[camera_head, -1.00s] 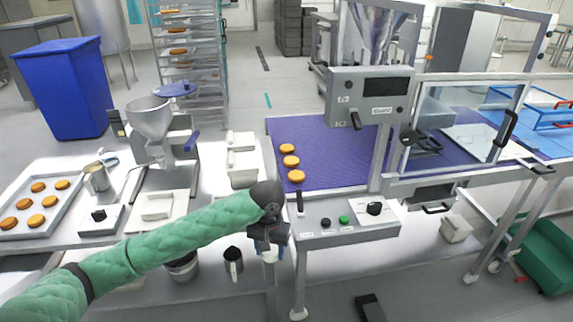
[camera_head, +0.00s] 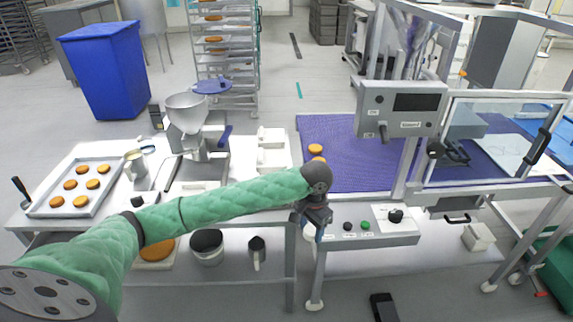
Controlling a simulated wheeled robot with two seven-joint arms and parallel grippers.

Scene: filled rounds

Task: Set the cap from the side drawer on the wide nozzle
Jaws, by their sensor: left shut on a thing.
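My left gripper (camera_head: 316,218) hangs at the front left corner of the conveyor machine, jaws pointing down. It is shut on a small pale thing (camera_head: 308,231), taken to be the cap; the jaws hide most of it. A depositor with a steel hopper (camera_head: 187,111) stands on the left table, with its outlet (camera_head: 197,152) below. I cannot tell which outlet is the wide nozzle. A grey drawer (camera_head: 447,207) with a dark handle sits under the machine at the right, well away from the gripper. My right gripper is not in view.
The control panel (camera_head: 368,226) is just right of my left gripper. A purple belt (camera_head: 350,160) lies behind it, with round buns (camera_head: 315,148) partly hidden by my arm. A tray of buns (camera_head: 102,201) and white containers (camera_head: 273,137) occupy the left table.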

